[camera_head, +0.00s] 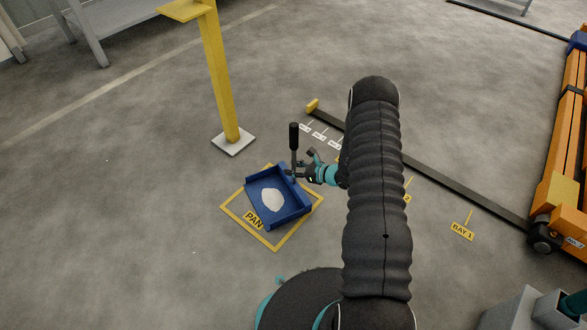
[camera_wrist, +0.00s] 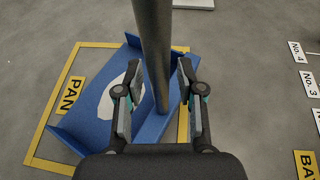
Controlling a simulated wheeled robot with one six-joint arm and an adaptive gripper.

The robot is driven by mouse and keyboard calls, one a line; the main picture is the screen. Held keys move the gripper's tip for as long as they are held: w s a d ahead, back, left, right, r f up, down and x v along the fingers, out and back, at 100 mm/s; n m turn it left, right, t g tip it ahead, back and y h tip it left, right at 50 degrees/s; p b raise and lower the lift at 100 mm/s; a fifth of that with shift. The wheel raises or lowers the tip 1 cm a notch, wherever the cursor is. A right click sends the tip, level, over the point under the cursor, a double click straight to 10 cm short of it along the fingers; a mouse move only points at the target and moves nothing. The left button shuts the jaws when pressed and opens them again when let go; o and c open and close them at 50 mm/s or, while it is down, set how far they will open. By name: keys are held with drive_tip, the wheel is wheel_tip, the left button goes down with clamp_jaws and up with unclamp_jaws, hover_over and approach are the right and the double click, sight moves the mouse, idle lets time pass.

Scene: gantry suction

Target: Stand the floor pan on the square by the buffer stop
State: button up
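The floor pan (camera_head: 293,207) is a blue open tray with a pale patch (camera_head: 272,200) inside and a tall dark upright handle (camera_head: 294,137). It stands flat on the floor within the yellow square marked PAN (camera_head: 238,220), turned askew to its lines and hiding part of the outline. In the wrist view the pan (camera_wrist: 88,132) lies below my gripper (camera_wrist: 158,72). The fingers are apart on either side of the handle (camera_wrist: 152,35), with gaps visible on both sides. A yellow block (camera_head: 312,105) at the rail's end looks like the buffer stop.
A yellow post (camera_head: 218,75) on a pale base plate (camera_head: 233,141) stands just behind the square. A dark floor rail (camera_head: 450,183) runs to an orange gantry leg (camera_head: 565,150) at right. Bay labels (camera_head: 462,231) lie along it. Floor at left is clear.

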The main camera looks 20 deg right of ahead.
drive_tip(key=shift+r, duration=0.1)
drive_tip(key=shift+d+r, duration=0.1)
drive_tip(key=p+v, duration=0.1)
drive_tip(key=v, duration=1.1)
drive_tip(key=s+a+r+n+g, duration=0.3)
drive_tip(key=a+r+n, duration=0.15)
drive_tip(key=r, duration=0.45)
drive_tip(key=s+a+r+n+g, duration=0.2)
drive_tip(key=s+a+r+n, duration=0.15)
drive_tip(key=r+n, duration=0.4)
drive_tip(key=s+a+r+n+g, duration=0.25)
drive_tip(key=a+r, duration=0.25)
drive_tip(key=r, duration=0.5)
drive_tip(key=s+d+r+n+t+h, duration=0.1)
drive_tip(key=s+r+n+h, duration=0.3)
drive_tip(key=s+r+n, duration=0.2)
drive_tip(key=s+d+r+n+t+h, duration=0.1)
drive_tip(key=s+r+n+h, duration=0.4)
drive_tip(key=s, duration=0.9)
wheel_tip(320, 180, up, 5)
drive_tip(key=shift+f+n+t, duration=0.1)
drive_tip(key=shift+n+t, duration=0.55)
drive_tip(key=shift+n, duration=0.3)
